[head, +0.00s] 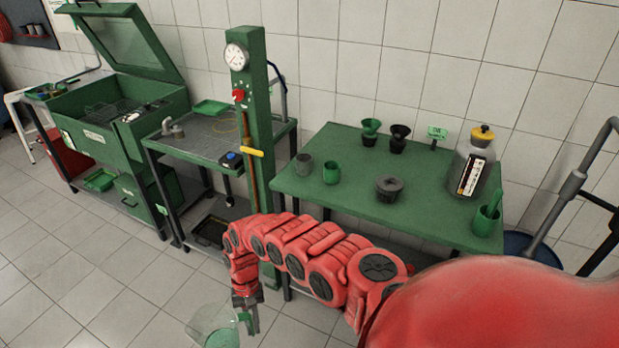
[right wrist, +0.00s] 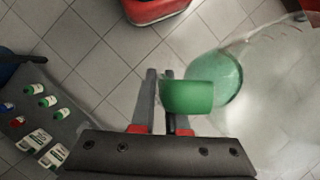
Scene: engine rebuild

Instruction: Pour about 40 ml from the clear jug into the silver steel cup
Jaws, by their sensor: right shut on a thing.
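My right gripper (head: 247,322) hangs low over the floor in front of the green table and is shut on the green handle of the clear jug (head: 205,322). Green shows in the lower part of the jug, seemingly liquid; the picture's bottom edge cuts off the jug. In the right wrist view the fingers (right wrist: 166,80) meet the green handle (right wrist: 190,97), with the clear jug (right wrist: 265,70) to their right. A grey metallic cup (head: 305,165), seemingly the silver steel cup, stands upright on the table's left part, apart from the gripper. My left gripper is out of view.
My arm crosses before the table.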

